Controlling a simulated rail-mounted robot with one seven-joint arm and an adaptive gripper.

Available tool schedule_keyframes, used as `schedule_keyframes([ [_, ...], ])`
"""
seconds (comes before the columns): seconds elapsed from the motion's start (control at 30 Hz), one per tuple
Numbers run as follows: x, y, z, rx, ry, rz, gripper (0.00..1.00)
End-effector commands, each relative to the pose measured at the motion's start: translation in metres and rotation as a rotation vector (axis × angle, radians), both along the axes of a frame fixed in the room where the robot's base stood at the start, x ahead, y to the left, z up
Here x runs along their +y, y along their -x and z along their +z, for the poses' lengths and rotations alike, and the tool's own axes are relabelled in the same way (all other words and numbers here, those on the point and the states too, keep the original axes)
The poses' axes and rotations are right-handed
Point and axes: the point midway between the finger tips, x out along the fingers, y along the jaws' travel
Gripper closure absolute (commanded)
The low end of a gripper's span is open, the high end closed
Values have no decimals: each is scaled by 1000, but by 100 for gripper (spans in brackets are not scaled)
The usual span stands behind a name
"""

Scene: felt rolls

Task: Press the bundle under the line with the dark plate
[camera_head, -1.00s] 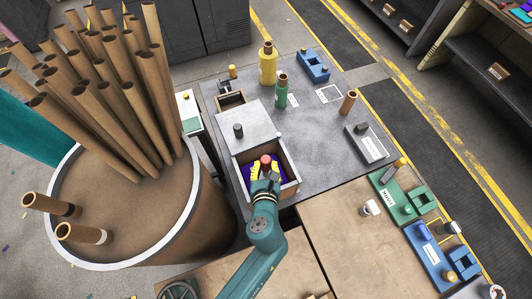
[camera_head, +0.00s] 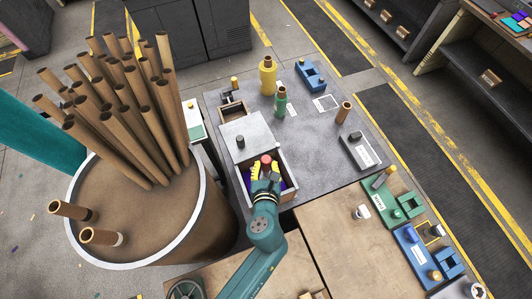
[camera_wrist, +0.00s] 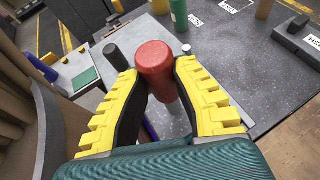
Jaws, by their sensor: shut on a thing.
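My gripper (camera_wrist: 158,85) has its yellow fingers closed on the sides of a red knob (camera_wrist: 154,58). In the head view my gripper (camera_head: 266,170) and the red knob (camera_head: 266,158) are over the open part of a box (camera_head: 243,179). I cannot see the dark plate; anything below the knob is hidden by my gripper. A bit of purple felt (camera_head: 283,184) shows inside the box, and is likely the bundle. The line in the box cannot be made out.
A grey lid (camera_head: 262,128) with a black knob covers the box's rear half. Yellow (camera_head: 268,76) and green (camera_head: 281,103) bottles stand behind it. A grey block (camera_head: 361,152) lies right. A big drum (camera_head: 203,205) of tubes stands left. The table's middle right is clear.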

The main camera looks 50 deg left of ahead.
Motion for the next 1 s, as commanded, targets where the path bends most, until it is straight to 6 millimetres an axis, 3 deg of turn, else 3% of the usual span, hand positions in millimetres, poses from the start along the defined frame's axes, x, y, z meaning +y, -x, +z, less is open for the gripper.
schedule_keyframes([
  [0.03,0,-1,10,-4,-2,0,100],
  [1.0,0,-1,76,-4,-2,0,100],
])
